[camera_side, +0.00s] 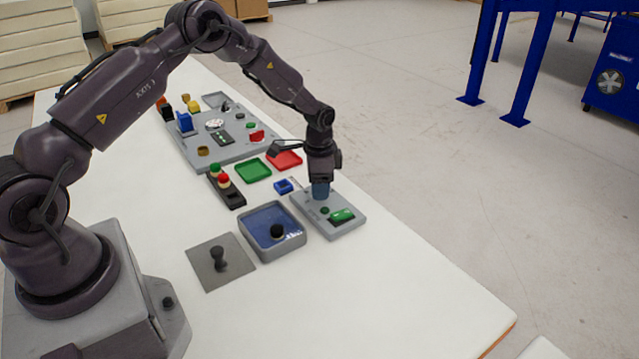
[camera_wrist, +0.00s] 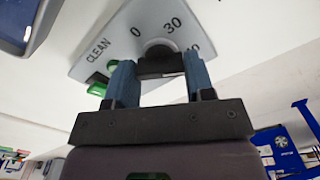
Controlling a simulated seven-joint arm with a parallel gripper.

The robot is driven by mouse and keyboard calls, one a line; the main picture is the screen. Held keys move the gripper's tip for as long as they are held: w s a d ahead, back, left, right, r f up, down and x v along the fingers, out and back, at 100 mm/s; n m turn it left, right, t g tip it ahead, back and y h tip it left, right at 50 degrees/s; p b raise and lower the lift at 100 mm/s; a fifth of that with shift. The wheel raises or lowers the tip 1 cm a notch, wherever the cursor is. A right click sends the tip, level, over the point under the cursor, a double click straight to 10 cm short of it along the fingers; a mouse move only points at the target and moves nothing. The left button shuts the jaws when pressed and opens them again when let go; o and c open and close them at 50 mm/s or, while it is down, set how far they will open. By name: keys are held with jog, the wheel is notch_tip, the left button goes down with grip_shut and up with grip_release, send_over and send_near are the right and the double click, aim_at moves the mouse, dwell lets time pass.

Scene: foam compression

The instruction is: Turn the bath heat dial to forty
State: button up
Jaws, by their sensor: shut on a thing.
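The grey control panel (camera_side: 350,229) lies flat on the white table and also shows in the wrist view (camera_wrist: 118,35). It carries the labels CLEAN, 0 and 30, plus a number at the right partly hidden by a finger, perhaps 40. The dial (camera_wrist: 159,47) is a round grey knob with a dark part, between the 0 and 30 marks and my fingers. My gripper (camera_wrist: 157,66) is shut on the dial, with one blue finger on each side. In the side view my gripper (camera_side: 320,190) points down at the panel and hides the dial. Its exact setting cannot be read.
A green switch (camera_side: 342,215) sits on the panel close to my fingers. The blue-floored bath (camera_side: 262,222) stands left of the panel, with a black object inside. A grey plate (camera_side: 207,272) with a dark knob, a small blue block (camera_side: 284,187) and coloured trays are nearby.

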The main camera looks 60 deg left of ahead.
dwell(0.3)
jog(key=o, duration=0.9)
jog(key=shift+r, duration=0.1)
notch_tip(320, 180, up, 13)
jog(key=shift+f, duration=0.1)
